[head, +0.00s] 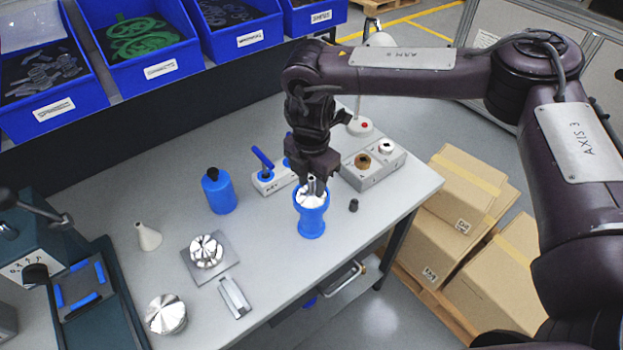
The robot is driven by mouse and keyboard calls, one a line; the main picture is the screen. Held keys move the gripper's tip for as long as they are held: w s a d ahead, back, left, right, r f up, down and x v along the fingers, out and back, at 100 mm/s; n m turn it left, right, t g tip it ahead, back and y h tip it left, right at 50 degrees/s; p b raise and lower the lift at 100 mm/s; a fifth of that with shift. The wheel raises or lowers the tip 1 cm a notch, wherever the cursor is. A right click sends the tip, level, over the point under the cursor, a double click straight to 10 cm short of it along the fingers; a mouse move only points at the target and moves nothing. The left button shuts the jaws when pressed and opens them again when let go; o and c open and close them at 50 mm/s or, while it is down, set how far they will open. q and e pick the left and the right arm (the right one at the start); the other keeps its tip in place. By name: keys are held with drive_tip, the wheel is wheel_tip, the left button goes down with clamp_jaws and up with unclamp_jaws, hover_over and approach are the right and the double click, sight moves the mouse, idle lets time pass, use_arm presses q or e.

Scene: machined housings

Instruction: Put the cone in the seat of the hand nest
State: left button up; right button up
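A pale, cream cone (148,236) stands upright on the left of the bench, narrow end up. A blue waisted cup (311,226) stands near the bench's right front edge; it may be the hand nest, but no label shows. A silver part (311,200) sits in its top, partly hidden by my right gripper. My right gripper (314,184) points down just above or at this silver part; whether its fingers are closed on it I cannot tell. My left gripper is not in view.
A silver finned part (206,250) sits on a grey plate, with a silver round part (166,314) and a metal block (234,297) nearby. Blue bins (150,60) line the back.

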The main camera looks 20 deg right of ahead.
sight(311, 178)
drive_tip(key=shift+r, duration=0.3)
drive_tip(key=shift+w+r, duration=0.1)
drive_tip(key=shift+r, duration=0.1)
wheel_tip(311, 178, up, 11)
drive_tip(key=b, duration=0.1)
drive_tip(key=shift+r+b, duration=0.2)
drive_tip(key=shift+b, duration=0.1)
